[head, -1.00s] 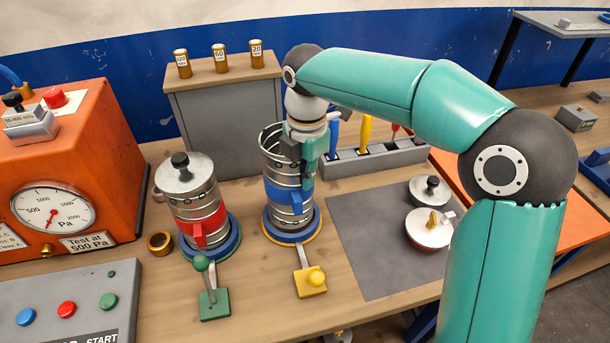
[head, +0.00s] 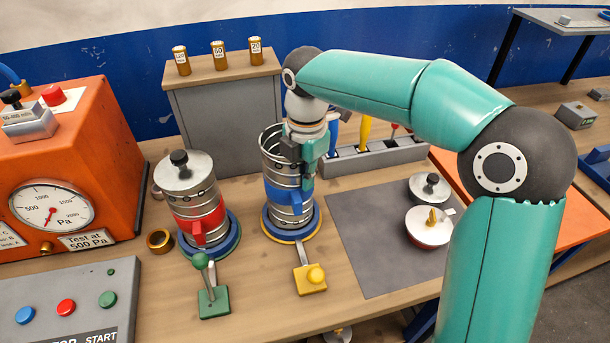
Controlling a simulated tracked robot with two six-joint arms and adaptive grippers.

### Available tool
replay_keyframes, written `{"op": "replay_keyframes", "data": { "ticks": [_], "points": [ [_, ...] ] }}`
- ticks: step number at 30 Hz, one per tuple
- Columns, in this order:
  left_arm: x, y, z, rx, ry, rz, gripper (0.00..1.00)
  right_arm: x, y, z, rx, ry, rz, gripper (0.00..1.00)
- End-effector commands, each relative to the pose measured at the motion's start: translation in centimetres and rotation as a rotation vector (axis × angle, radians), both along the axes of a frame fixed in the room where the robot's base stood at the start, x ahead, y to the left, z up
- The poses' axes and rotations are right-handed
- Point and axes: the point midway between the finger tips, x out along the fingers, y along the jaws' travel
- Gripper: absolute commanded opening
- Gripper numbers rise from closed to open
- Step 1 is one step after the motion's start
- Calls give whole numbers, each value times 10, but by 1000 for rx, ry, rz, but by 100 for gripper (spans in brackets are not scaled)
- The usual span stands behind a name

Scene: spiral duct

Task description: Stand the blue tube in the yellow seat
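The blue tube (head: 287,203), a ribbed metal spiral duct with a blue band and an open top, stands upright at the middle of the bench. Its foot is at the yellow seat (head: 292,238), a round base with a yellow rim and a blue ring, and a lever with a yellow knob in front. My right gripper (head: 300,158) is at the tube's upper right wall, pointing down. Its fingers are partly hidden against the wall, and I cannot tell whether they are closed on it. My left gripper is not in view.
A red-banded tube (head: 198,205) with a metal lid stands close at the left in a green-levered seat. A grey tool rack (head: 375,155) stands behind at the right. Two lids (head: 430,228) lie on a grey mat (head: 362,250). An orange test unit (head: 70,165) is at far left.

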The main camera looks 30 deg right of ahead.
Motion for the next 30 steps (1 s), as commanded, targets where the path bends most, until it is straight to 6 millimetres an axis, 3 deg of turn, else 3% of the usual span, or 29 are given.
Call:
{"op": "replay_keyframes", "data": {
  "ticks": [30],
  "points": [
    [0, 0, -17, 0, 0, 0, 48, 0, 0, -26, 0, -1, -1, 0]
  ]
}}
